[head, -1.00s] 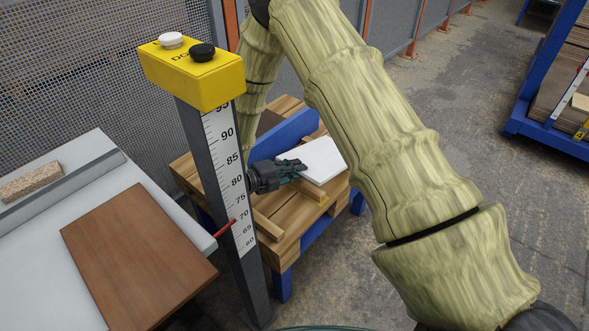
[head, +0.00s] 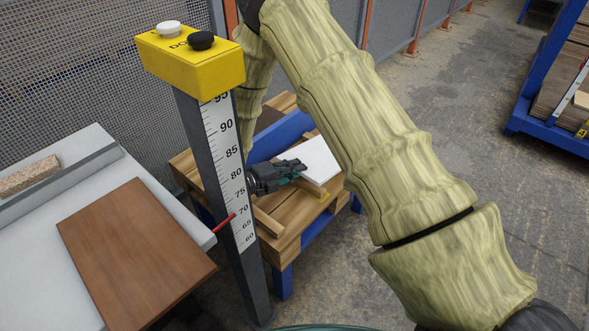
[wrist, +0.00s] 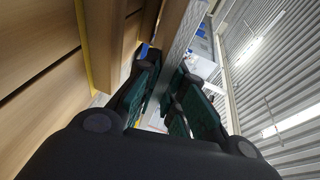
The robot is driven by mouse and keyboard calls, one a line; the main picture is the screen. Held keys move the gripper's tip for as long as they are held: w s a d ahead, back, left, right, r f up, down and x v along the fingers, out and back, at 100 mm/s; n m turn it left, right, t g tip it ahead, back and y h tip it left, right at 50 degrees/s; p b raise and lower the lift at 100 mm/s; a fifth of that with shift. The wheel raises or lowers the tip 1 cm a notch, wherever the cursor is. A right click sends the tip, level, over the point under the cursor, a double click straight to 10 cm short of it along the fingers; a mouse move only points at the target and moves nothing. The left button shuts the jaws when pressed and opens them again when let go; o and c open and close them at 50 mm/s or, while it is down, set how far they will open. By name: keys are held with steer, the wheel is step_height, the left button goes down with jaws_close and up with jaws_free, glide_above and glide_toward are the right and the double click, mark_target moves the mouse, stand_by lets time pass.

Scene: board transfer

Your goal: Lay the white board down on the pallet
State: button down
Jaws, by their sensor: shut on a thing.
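The white board (head: 320,160) is held by one edge in my gripper (head: 292,168), over the right part of the wooden pallet (head: 292,238). My gripper is shut on it. In the wrist view the board (wrist: 183,45) is a thin edge-on strip running up between the gripper's fingers (wrist: 165,100). The board looks nearly flat, close above the pallet's slats; I cannot tell whether it touches them. The pallet stands on a blue frame (head: 284,280). My arm hides part of the pallet's right side.
A pillar with a height scale (head: 226,150) and a yellow button box (head: 190,60) stands in front of the pallet. A brown board (head: 137,255) lies on a grey table (head: 35,270) at left. A blue rack (head: 535,75) stands at right. A mesh fence runs behind.

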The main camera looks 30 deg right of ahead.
steer(key=shift+s+a+f+h+b, duration=0.15)
steer(key=shift+f+h+b, duration=0.2)
steer(key=shift+f+b, duration=0.45)
steer(key=shift+a+f+h+b, duration=0.15)
steer(key=shift+f+h+b, duration=0.2)
steer(key=shift+f+b, duration=0.4)
stand_by(0.4)
steer(key=c, duration=1.4)
jaws_free()
steer(key=shift+c, duration=0.2)
steer(key=shift+o, duration=0.3)
steer(key=shift+f, duration=0.1)
steer(key=shift+p, duration=0.35)
steer(key=shift+r+y+p, duration=0.3)
steer(key=shift+y+p, duration=0.1)
steer(key=shift+p, duration=0.15)
steer(key=y+p, duration=0.2)
steer(key=p, duration=0.1)
steer(key=y+p, duration=0.2)
steer(key=shift+a+r+g, duration=0.25)
steer(key=shift+g, duration=0.05)
steer(key=y+p, duration=0.1)
steer(key=p, duration=0.1)
steer(key=y+p, duration=0.4)
steer(key=shift+a+r+g, duration=0.25)
steer(key=shift+r+g, duration=0.05)
steer(key=shift+y+p, duration=0.6)
steer(key=shift+p, duration=0.2)
steer(key=shift+a+f, duration=0.1)
steer(key=shift+f, duration=0.05)
